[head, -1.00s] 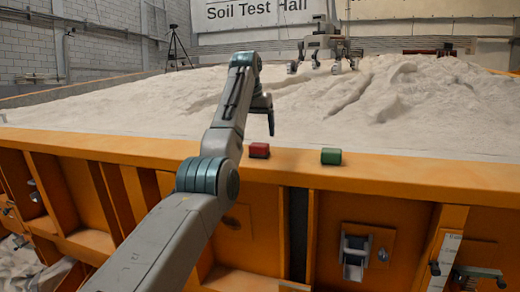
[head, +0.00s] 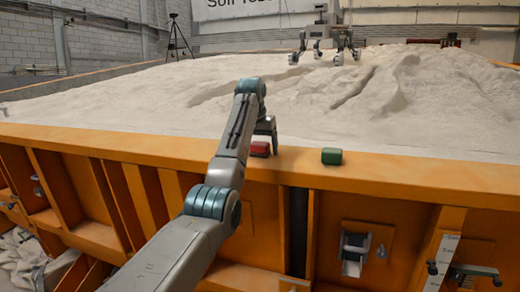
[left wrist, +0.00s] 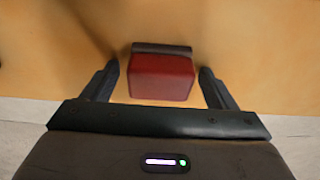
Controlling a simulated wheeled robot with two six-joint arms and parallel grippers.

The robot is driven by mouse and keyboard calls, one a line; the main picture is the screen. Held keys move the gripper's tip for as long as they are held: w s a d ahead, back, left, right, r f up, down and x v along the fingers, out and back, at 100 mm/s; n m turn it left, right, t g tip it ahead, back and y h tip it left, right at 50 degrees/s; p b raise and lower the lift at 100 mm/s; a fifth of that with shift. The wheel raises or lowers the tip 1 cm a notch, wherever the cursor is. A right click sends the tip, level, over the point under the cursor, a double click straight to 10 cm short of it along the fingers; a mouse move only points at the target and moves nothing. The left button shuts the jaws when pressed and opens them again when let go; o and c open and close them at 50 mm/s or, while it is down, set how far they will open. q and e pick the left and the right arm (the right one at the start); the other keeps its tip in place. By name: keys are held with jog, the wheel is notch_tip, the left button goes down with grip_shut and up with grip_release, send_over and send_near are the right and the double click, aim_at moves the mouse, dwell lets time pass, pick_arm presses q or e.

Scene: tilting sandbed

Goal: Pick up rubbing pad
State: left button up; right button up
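A red block-shaped pad (head: 260,149) with a dark grey layer along one side lies on the orange rim of the sandbed. A similar green block (head: 332,156) lies on the rim to its right. I cannot tell from looks alone which is the rubbing pad. My left gripper (head: 268,140) is over the red pad and partly covers it in the head view. In the left wrist view, the red pad (left wrist: 160,77) sits between the two spread fingers of my left gripper (left wrist: 158,70), with a gap on each side. My right gripper is not in view.
The orange rim (head: 420,176) runs along the front of the sandbed (head: 300,110). A latch bracket (head: 355,250) is on the front wall below. A grey legged machine (head: 322,38) stands on the sand far back. The rim right of the green block is clear.

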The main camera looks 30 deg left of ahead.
pick_arm(q)
jog(key=c, duration=1)
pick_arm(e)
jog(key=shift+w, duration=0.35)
pick_arm(q)
jog(key=shift+r, duration=0.2)
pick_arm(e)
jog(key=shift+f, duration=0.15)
